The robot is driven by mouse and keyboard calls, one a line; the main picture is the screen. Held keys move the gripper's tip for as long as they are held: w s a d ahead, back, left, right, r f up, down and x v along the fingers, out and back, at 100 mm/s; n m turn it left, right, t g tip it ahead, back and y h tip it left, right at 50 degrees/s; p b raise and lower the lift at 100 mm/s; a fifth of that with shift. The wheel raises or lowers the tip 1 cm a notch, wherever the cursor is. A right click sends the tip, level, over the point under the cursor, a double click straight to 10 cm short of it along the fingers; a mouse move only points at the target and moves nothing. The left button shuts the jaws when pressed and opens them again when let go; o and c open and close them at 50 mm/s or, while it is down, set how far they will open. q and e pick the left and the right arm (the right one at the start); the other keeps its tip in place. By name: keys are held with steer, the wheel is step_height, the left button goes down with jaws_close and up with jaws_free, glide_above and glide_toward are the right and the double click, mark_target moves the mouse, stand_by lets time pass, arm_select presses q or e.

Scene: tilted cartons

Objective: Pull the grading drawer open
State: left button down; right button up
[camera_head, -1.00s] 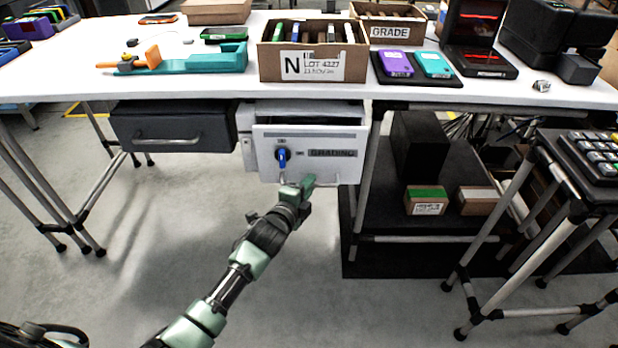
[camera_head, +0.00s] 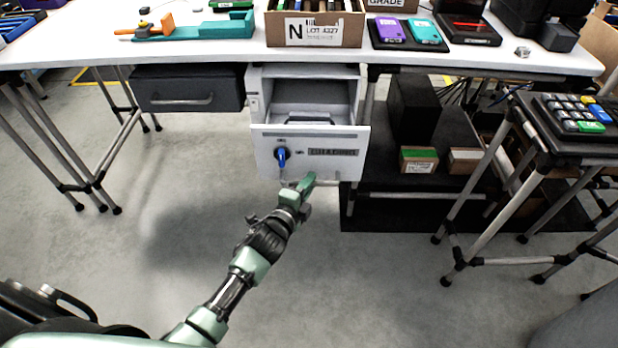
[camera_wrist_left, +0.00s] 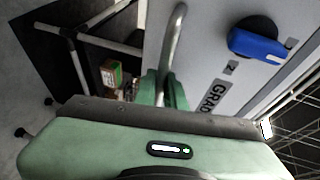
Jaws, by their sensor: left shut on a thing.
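The grading drawer (camera_head: 335,165) is a white-grey drawer under the table, with a dark label and a blue knob (camera_head: 281,154) on its front. It stands open, and its inside shows from above. My left gripper (camera_head: 303,184) is at the drawer's lower front edge, shut on the metal bar handle (camera_wrist_left: 174,40). In the left wrist view the green fingers (camera_wrist_left: 164,90) are around the handle, and the drawer front with the blue knob (camera_wrist_left: 258,42) is to the right. The right gripper is not in view.
A closed dark drawer (camera_head: 188,90) hangs to the left. The white table (camera_head: 220,51) carries a carton marked N (camera_head: 314,29) and purple and teal devices (camera_head: 408,34). A keypad stand (camera_head: 560,130) is at the right. The floor before the drawer is clear.

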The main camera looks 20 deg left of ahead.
arm_select(q)
steer(key=c, duration=1.5)
jaws_free()
